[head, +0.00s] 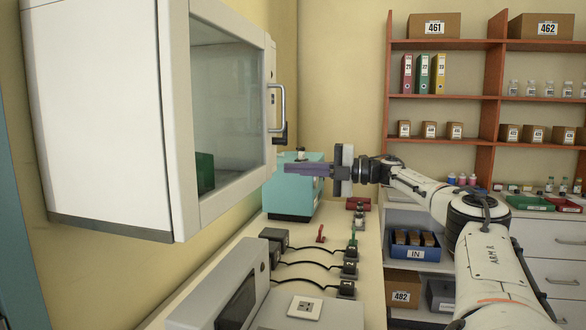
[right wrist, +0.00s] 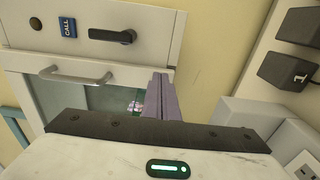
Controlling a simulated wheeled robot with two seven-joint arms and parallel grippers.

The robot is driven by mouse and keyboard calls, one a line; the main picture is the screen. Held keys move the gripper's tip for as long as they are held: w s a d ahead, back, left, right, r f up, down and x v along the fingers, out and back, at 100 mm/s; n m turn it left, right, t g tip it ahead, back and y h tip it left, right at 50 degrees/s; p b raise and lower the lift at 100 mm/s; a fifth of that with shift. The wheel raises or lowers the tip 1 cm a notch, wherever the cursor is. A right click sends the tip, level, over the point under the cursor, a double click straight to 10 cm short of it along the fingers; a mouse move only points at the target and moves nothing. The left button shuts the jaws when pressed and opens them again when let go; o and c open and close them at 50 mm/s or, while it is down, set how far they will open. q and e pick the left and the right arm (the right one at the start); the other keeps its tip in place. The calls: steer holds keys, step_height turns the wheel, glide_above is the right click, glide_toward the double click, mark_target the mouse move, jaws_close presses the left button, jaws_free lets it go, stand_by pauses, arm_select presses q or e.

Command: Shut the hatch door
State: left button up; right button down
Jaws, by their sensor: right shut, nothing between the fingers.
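The hatch is a white wall-mounted cabinet (head: 110,110) at the left of the head view. Its glazed hatch door (head: 182,120) has a pale frame and a metal handle (head: 283,108) on its far edge. In the right wrist view the handle (right wrist: 75,77) lies beside a panel with a black lever (right wrist: 112,36). The door looks close to its frame; I cannot tell whether a small gap stays. My right gripper (head: 287,168) is shut and empty, its purple fingers pointing left near the door's lower far corner. I cannot tell whether they touch it. My left gripper is out of view.
A turquoise box (head: 288,205) stands on the bench behind the right fingers. Several cabled black devices (head: 348,271) and a grey instrument (head: 220,290) stand on the bench below. Shelves with cartons (head: 434,26) fill the right back wall.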

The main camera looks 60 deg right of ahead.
steer(key=shift+w, duration=0.2)
stand_by(0.5)
steer(key=b+v, duration=0.5)
steer(key=v, duration=0.5)
steer(key=shift+s, duration=0.15)
